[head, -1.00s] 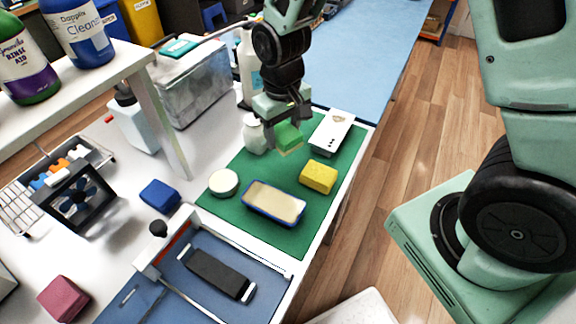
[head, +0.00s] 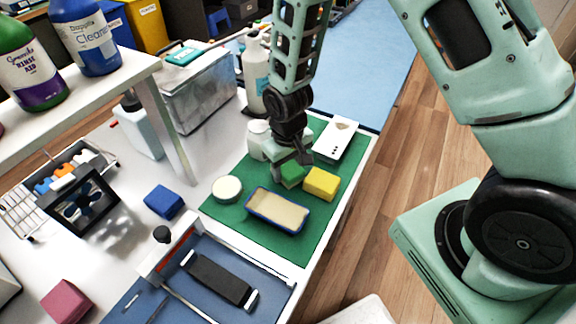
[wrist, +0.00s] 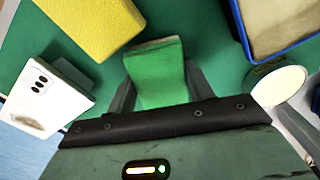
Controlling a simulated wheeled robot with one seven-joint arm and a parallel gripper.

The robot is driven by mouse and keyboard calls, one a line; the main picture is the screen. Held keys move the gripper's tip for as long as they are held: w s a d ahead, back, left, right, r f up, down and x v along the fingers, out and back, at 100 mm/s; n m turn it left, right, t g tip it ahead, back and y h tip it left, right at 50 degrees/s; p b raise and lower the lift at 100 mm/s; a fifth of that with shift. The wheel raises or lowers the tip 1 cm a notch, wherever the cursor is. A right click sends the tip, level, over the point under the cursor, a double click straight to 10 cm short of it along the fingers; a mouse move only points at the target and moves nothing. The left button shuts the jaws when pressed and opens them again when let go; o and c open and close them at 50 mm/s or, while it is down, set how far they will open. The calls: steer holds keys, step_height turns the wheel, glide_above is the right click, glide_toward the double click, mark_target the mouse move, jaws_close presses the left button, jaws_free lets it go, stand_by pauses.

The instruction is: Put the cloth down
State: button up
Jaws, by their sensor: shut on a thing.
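The cloth is a folded green block (head: 291,175), low over the green mat (head: 257,230). My gripper (head: 285,172) is shut on it, with a finger on each side. In the wrist view the green cloth (wrist: 158,75) sits between my two fingers (wrist: 160,92). The yellow block (head: 322,184) lies close beside it on the mat. I cannot tell whether the cloth touches the mat.
A blue-rimmed tray (head: 249,206), a round white tin (head: 227,188) and a white phone (head: 335,140) lie around my gripper. A white jar (head: 257,139) stands behind. Bare green mat shows at the front right.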

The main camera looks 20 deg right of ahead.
mark_target(288, 167)
steer(key=shift+f, duration=0.2)
steer(key=o, duration=0.9)
steer(key=shift+o, duration=0.2)
steer(key=shift+r, duration=0.15)
step_height(288, 167, up, 12)
steer(key=s+a+r+n, duration=0.2)
steer(key=s+r, duration=0.3)
steer(key=s, duration=0.5)
steer(key=s+a+r+n, duration=0.3)
steer(key=s+a+r, duration=0.1)
steer(key=s, duration=0.6)
steer(key=shift+a+r+y+b, duration=0.15)
steer(key=shift+r+y+b, duration=0.2)
steer(key=shift+b, duration=0.1)
